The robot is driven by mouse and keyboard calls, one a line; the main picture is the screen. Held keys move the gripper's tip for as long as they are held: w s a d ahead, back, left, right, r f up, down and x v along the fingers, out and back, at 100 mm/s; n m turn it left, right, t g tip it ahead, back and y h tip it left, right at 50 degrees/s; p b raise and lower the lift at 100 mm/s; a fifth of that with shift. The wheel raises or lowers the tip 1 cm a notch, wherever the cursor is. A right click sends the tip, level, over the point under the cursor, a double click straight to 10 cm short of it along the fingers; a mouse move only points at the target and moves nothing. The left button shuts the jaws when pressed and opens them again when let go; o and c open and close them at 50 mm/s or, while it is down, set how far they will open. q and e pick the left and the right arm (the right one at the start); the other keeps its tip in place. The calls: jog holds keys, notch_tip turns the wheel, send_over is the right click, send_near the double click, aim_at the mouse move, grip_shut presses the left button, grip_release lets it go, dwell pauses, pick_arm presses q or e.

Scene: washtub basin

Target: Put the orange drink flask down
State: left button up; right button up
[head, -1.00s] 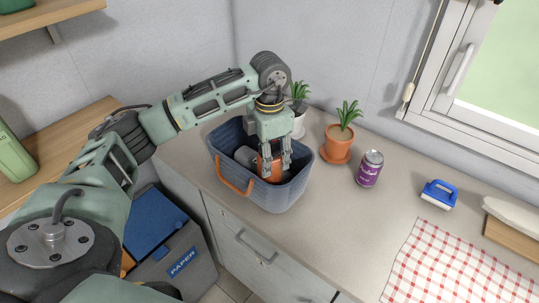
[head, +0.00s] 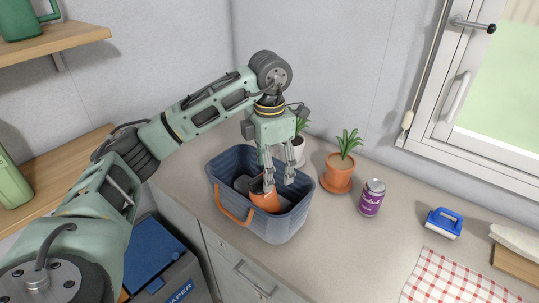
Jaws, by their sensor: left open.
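The orange drink flask (head: 266,201) is inside the blue-grey washtub basin (head: 282,231), leaning, with its lower part hidden by the basin wall. A grey item (head: 243,184) lies beside it in the basin. My left gripper (head: 280,186) points down over the basin, its fingers apart at the flask's upper right. The flask is not held between them; whether a finger touches it I cannot tell. My right gripper is not in view.
A potted plant (head: 338,171), a purple can (head: 371,198) and a blue brush (head: 444,222) stand to the right on the counter (head: 345,235). Another plant (head: 298,150) is behind the basin. A checked cloth (head: 450,281) lies at the front right.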

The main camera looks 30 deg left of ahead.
pick_arm(q)
notch_tip(320, 180, up, 6)
jog(key=shift+r, duration=0.25)
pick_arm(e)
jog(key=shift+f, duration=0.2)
pick_arm(q)
jog(key=shift+f, duration=0.1)
dwell(0.3)
